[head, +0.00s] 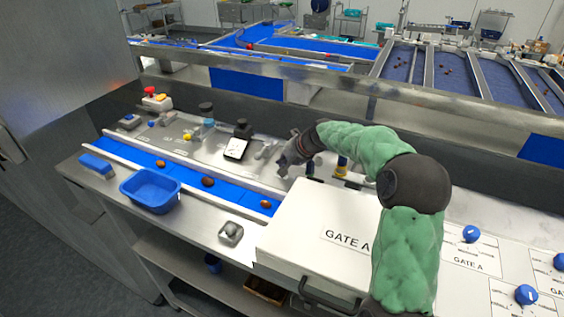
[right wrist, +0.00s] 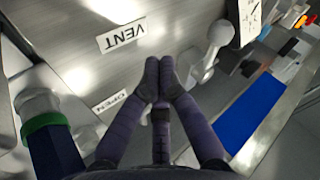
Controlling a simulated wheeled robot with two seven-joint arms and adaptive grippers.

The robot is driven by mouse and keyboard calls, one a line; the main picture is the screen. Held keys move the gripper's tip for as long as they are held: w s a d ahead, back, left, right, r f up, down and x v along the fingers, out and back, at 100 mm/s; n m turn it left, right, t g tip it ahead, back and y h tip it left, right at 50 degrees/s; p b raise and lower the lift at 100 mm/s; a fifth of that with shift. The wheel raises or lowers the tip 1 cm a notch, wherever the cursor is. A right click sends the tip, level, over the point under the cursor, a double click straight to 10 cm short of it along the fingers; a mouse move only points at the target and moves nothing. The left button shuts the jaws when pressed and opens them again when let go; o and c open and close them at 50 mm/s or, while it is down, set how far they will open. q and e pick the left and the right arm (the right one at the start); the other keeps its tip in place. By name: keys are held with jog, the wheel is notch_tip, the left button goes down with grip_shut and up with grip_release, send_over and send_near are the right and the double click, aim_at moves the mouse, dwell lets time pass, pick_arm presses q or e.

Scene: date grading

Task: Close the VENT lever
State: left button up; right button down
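The plate marked VENT (right wrist: 122,36) shows upside down in the right wrist view, with a small OPEN label (right wrist: 110,102) below it. A pale lever with a round knob (right wrist: 220,33) stands right of these labels; I take it for the VENT lever. A small silvery lever also shows in the head view (head: 266,149), just left of my right gripper. My right gripper (right wrist: 158,68) has its dark fingertips together, with nothing seen between them. The tips are left of the lever, apart from it in the picture; contact is unclear. My left gripper is not in view.
In the head view, a blue belt (head: 226,190) carries dates past a blue bin (head: 151,190). A white GATE A box (head: 310,225) lies in front.

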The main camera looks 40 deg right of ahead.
jog(key=r, duration=0.2)
jog(key=s+a+r, duration=0.1)
jog(key=shift+s+a+r, duration=0.2)
jog(key=shift+r, duration=0.15)
jog(key=v, duration=0.3)
jog(key=a+v, duration=0.1)
jog(key=shift+s+d+r, duration=0.1)
jog(key=shift+s+r, duration=0.1)
jog(key=shift+s, duration=0.25)
